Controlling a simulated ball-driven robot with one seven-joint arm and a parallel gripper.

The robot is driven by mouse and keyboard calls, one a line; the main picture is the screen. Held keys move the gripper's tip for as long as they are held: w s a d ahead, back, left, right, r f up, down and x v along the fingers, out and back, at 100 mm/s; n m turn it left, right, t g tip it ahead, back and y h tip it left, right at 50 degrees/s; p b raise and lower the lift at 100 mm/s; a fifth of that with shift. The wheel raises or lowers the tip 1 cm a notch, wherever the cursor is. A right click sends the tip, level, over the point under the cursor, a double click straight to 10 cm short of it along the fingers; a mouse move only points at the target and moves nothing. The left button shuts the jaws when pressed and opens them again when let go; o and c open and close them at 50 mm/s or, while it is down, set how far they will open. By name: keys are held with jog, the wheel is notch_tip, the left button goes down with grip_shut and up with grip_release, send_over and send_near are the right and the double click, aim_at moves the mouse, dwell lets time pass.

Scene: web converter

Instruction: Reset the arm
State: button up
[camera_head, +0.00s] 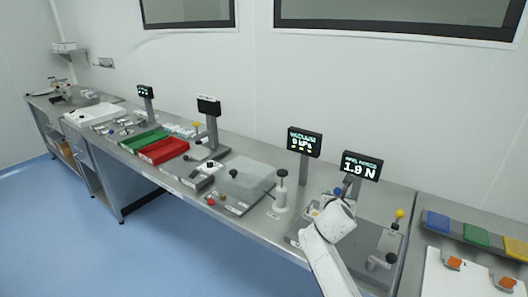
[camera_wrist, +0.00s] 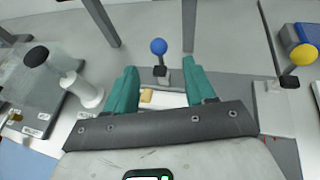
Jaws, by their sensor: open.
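My white arm (camera_head: 328,245) reaches up from the bottom of the head view to the right part of the steel bench. It covers part of the station in front of the "1.9 N" display (camera_head: 360,165). In the wrist view my gripper (camera_wrist: 163,75) is open, with two teal fingers apart. Between and beyond the fingers stands a blue ball-topped lever (camera_wrist: 158,47). A small yellow piece (camera_wrist: 146,96) on a white part shows between the fingers. Nothing is visibly held. Whether a finger touches anything is not clear.
A white post with a black knob (camera_wrist: 85,92) stands left of my gripper, a yellow-knobbed lever (camera_wrist: 302,56) to the right. The "VACUUM 0 kPa" display (camera_head: 305,142) rises behind. Green (camera_head: 143,140) and red (camera_head: 163,151) trays lie farther left. Blue floor (camera_head: 60,225) in front is clear.

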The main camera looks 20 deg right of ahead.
jog(key=s+a+f+m, duration=0.1)
jog(key=s+f+m, duration=0.1)
jog(key=s, duration=0.1)
jog(key=s+a+f+m+g+y, duration=0.1)
jog(key=s+a+f+m, duration=0.1)
jog(key=m, duration=0.1)
jog(key=s+a+f+m, duration=0.1)
jog(key=s+f+m, duration=0.1)
jog(key=s+m, duration=0.1)
jog(key=shift+s+a+g+y, duration=0.2)
jog(key=shift+s+g+y, duration=0.1)
jog(key=shift+s, duration=0.05)
jog(key=s+a+f+m+g+y, duration=0.15)
jog(key=s+a+m, duration=0.25)
jog(key=s+m, duration=0.45)
jog(key=s+a+f+m+g+y, duration=0.1)
jog(key=s+a+m+y, duration=0.3)
jog(key=s, duration=0.7)
jog(key=s+a+f+m+g+y, duration=0.15)
jog(key=s+a+m, duration=0.25)
jog(key=s+m, duration=0.5)
jog(key=s+d+f+g+b, duration=0.1)
jog(key=s+f+g+b, duration=0.3)
jog(key=s+f, duration=0.6)
jog(key=shift+s+d+f+h+b, duration=0.2)
jog(key=shift+s+h+b, duration=0.3)
jog(key=shift+s, duration=0.6)
